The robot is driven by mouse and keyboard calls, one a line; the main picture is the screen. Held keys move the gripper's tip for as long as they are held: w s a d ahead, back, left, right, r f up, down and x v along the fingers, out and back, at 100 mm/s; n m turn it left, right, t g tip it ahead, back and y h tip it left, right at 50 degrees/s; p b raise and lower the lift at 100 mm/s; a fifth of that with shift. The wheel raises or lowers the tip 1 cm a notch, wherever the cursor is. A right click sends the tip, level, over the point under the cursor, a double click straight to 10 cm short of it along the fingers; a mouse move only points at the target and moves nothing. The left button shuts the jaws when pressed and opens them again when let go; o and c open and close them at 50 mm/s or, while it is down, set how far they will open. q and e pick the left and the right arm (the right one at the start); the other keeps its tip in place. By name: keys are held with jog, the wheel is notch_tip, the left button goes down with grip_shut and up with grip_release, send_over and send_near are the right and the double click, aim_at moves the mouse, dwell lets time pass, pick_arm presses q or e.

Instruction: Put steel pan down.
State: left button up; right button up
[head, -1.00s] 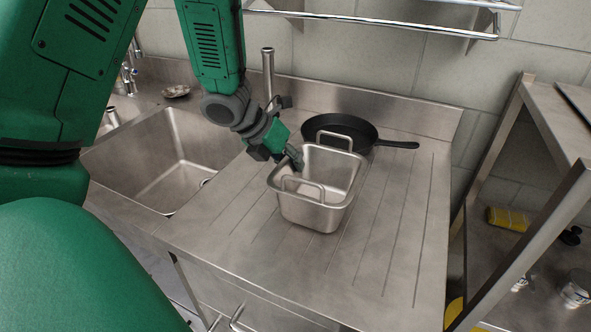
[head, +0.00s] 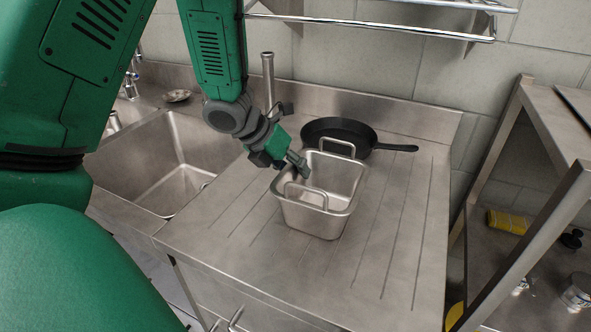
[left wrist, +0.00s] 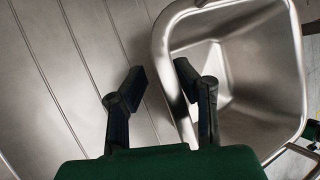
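The steel pan (head: 318,220) is a deep rectangular pan with a raised wire handle at each end. It stands upright and empty on the grooved steel drainboard (head: 400,240). My left gripper (head: 300,165) is at the top of its left wall. In the left wrist view, the fingers (left wrist: 160,80) are apart, one inside the pan and one outside, with the pan's rim (left wrist: 160,45) between them. A narrow gap shows beside the outer finger. My right gripper is not in view.
A black frying pan (head: 338,130) lies close behind the steel pan, its handle pointing right. A sink (head: 160,165) is on the left. The drainboard's front and right are clear. A steel shelf rack (head: 545,200) stands to the right, and a wall rail (head: 400,27) runs above.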

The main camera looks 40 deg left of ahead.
pick_arm(q)
jog(key=shift+d, duration=0.1)
jog(key=shift+r, duration=0.25)
jog(key=p+v, duration=0.3)
jog(key=v, duration=0.9)
